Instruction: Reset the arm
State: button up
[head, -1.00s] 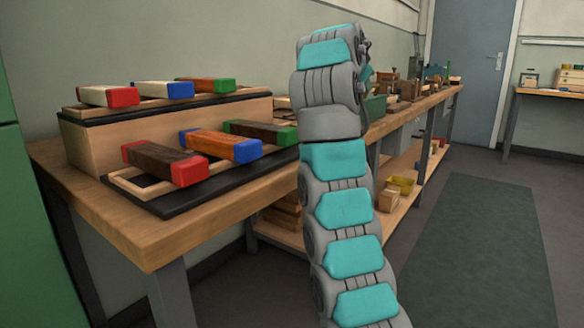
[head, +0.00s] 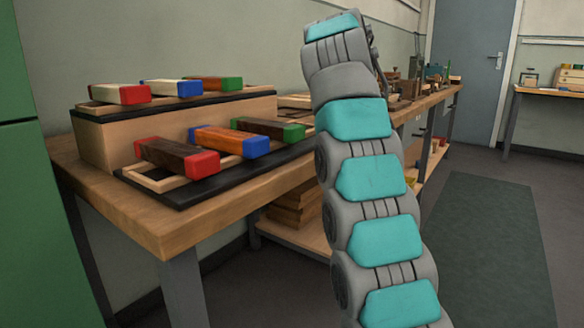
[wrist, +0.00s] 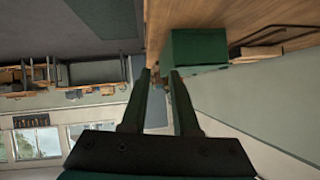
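My arm, grey with teal pads, rises through the middle of the head view and leans a little left towards its top. My gripper is hidden in the head view. In the wrist view my gripper (wrist: 160,75) shows two dark fingers standing apart, with nothing visible between them. A dark green box (wrist: 198,49) on a wooden bench top lies beyond the right fingertip in that view; it looks apart from the fingers, though the depth is hard to judge.
A wooden workbench (head: 112,205) fills the left. It bears two stepped rows of colour-ended blocks, including a red-ended one (head: 178,157) in front and a green-ended one (head: 215,83) behind. A green cabinet (head: 30,210) stands at the left edge. The floor mat (head: 490,250) at right is clear.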

jog(key=s+d+f+n+g+y, duration=0.2)
jog(key=s+f+n+g, duration=0.4)
jog(key=s+f, duration=1.55)
jog(key=s+a+f+n+g+y, duration=0.1)
jog(key=s+f+g, duration=0.1)
jog(key=s+f, duration=0.7)
jog(key=s+a+f+g+y, duration=0.15)
jog(key=s+f, duration=0.25)
jog(key=s, duration=0.9)
jog(key=s+a+f+n+g+y, duration=0.1)
jog(key=s+a+f+g, duration=0.15)
jog(key=s+f, duration=0.65)
jog(key=s+r+p, duration=0.3)
jog(key=r+p, duration=0.9)
jog(key=r, duration=0.2)
jog(key=shift+d+g, duration=0.3)
jog(key=shift+d, duration=0.1)
jog(key=shift+s, duration=0.1)
